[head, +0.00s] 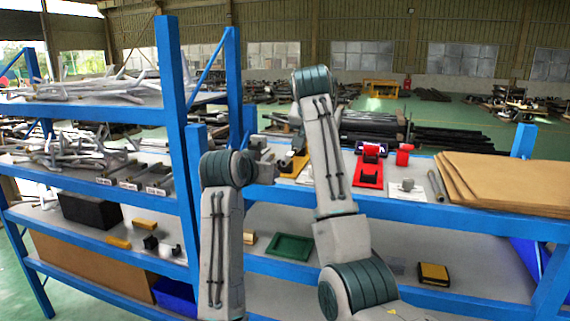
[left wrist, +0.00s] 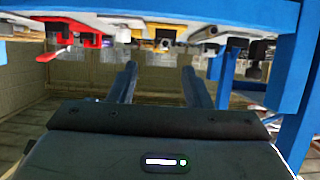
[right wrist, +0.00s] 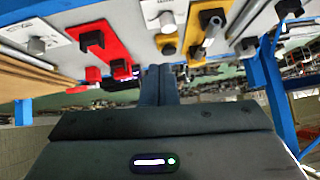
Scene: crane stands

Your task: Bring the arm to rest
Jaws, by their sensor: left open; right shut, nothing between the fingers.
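My left arm stands at the left of centre in the head view, bent toward the shelf; I cannot make out its fingers there. In the left wrist view my left gripper (left wrist: 158,68) is open, with nothing between its fingers. My right arm reaches up at the centre of the head view, and its gripper is not clear there. In the right wrist view my right gripper (right wrist: 160,68) is shut and empty, close to the shelf top. A red stand (head: 368,172) and a yellow stand (head: 295,165) are on that shelf. They also show in the right wrist view, red (right wrist: 97,42) and yellow (right wrist: 212,37).
Brown boards (head: 510,182) lie at the right of the top shelf, near a white plate (head: 405,191). A green tray (head: 289,247) and a yellow-black box (head: 433,273) are on the lower shelf. A blue post (head: 176,130) and rack of metal parts stand left.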

